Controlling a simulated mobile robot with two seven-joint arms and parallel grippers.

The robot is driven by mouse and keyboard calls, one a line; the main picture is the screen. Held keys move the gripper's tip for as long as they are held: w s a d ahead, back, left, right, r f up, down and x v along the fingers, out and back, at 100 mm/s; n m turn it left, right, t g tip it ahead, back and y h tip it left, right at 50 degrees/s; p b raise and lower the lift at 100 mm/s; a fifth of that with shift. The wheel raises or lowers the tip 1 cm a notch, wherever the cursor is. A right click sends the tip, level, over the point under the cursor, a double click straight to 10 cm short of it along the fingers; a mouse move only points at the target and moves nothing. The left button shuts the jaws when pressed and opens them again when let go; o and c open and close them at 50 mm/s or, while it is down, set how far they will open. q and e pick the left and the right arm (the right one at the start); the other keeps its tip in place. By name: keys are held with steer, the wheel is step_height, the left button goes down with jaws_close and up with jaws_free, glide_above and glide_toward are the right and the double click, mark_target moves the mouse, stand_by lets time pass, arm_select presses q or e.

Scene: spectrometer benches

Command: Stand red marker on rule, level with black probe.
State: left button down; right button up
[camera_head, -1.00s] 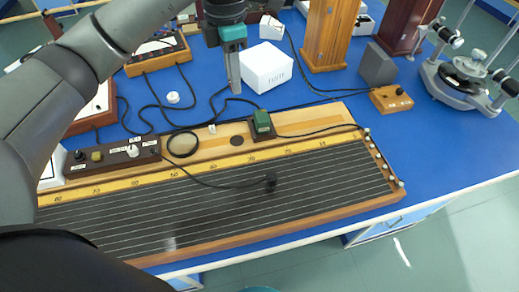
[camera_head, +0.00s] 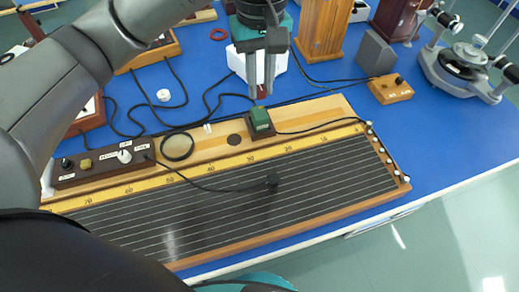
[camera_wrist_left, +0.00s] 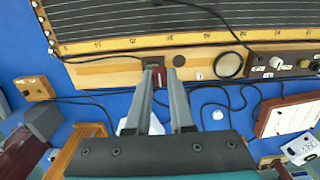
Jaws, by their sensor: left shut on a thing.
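My left gripper (camera_head: 260,92) is shut on a small dark red marker (camera_head: 263,91) between its fingertips. It holds the marker over the area just behind the wooden board. In the left wrist view the marker (camera_wrist_left: 160,75) shows between the long grey fingers (camera_wrist_left: 162,82). The yellow rule (camera_head: 210,166) with printed numbers runs along the board, on the near side of the marker. The rule also shows in the left wrist view (camera_wrist_left: 205,38). The black probe (camera_head: 272,180) stands on the dark wired sheet, its cable running left. My right gripper is not in view.
A green-topped block (camera_head: 260,120) sits on the board close to the marker. A round lens-like ring (camera_head: 178,146) and a control box (camera_head: 105,165) lie left. A white box (camera_head: 283,62) and an orange-brown box (camera_head: 390,88) stand behind. Black cables cross the blue bench.

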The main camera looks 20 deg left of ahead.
arm_select(q)
steer(key=b, duration=0.2)
glide_above(260, 155)
step_height(260, 155, down, 16)
steer(key=shift+f, duration=0.25)
steer(key=shift+w+f, duration=0.1)
steer(key=shift+f, duration=1.6)
steer(key=shift+f, duration=0.15)
steer(key=c, duration=0.8)
jaws_free()
step_height(260, 155, up, 12)
steer(key=shift+r+p, duration=0.15)
steer(key=shift+p, duration=0.5)
